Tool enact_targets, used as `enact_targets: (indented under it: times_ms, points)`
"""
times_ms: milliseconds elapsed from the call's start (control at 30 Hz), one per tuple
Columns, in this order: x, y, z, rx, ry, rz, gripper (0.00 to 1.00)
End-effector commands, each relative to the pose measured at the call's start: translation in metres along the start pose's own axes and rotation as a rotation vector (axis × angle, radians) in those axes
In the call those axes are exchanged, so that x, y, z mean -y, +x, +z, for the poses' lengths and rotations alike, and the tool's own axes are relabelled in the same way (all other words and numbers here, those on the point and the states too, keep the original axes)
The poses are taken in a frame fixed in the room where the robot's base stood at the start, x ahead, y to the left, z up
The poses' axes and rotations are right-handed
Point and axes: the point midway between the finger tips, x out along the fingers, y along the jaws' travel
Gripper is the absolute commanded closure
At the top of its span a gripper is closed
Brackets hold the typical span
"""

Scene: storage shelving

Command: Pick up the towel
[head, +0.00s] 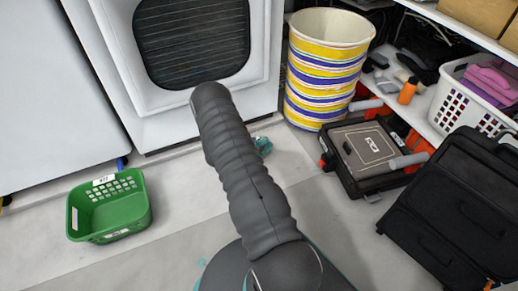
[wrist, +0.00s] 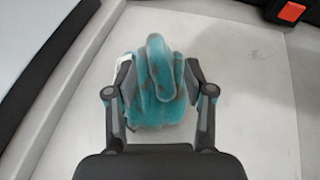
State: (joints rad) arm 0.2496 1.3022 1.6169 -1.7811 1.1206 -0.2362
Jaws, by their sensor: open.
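A teal and grey cloth item (wrist: 160,85), glove-like in shape with finger-like lobes, lies on the pale floor in the wrist view; I cannot make out a separate towel. A teal bit of it (head: 263,147) shows beside my arm in the head view, the rest hidden behind the arm. My gripper (wrist: 159,72) is open, its two fingers on the left and right of the cloth item. Whether the fingers touch it, I cannot tell. In the head view my arm hides the gripper.
A green basket (head: 108,225) stands on the floor at left. A white front-loading machine (head: 180,100) is behind. A white basket (head: 450,100) sits on the shelf.

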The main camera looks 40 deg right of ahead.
Motion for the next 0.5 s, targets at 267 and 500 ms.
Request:
enact_targets:
  times_ms: [267,500]
  points:
    - [0.000,0.025,0.000,0.000,0.001,0.000,0.47]
    - [0.000,0.025,0.000,0.000,0.000,0.001,0.72]
